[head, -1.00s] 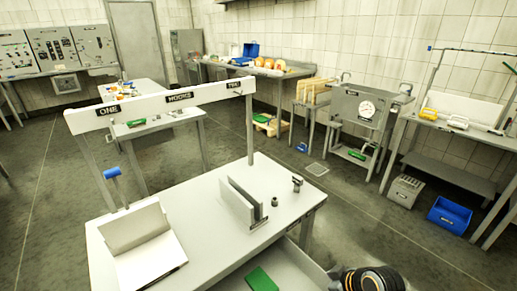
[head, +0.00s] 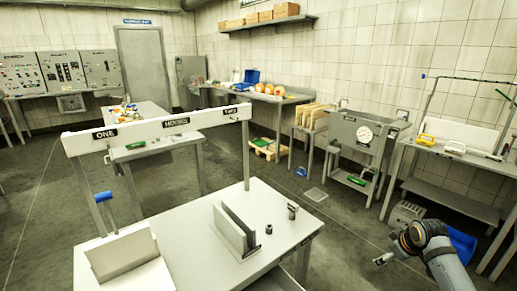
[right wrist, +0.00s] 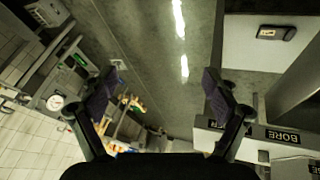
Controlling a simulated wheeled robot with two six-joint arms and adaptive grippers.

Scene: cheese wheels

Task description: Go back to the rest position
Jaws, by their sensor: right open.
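My right gripper (head: 383,259) is in the lower right of the head view, at the end of my right arm. It hangs over the floor to the right of the white table (head: 205,268), apart from it. In the right wrist view the two dark fingers of the right gripper (right wrist: 157,92) are spread wide, with nothing between them. My left gripper is in neither view.
The white table bears upright plates (head: 235,229), a small post (head: 292,211) and a labelled hook rail (head: 160,131). A blue crate (head: 462,243) stands on the floor behind my right arm. Open floor (head: 345,225) lies between table and back benches.

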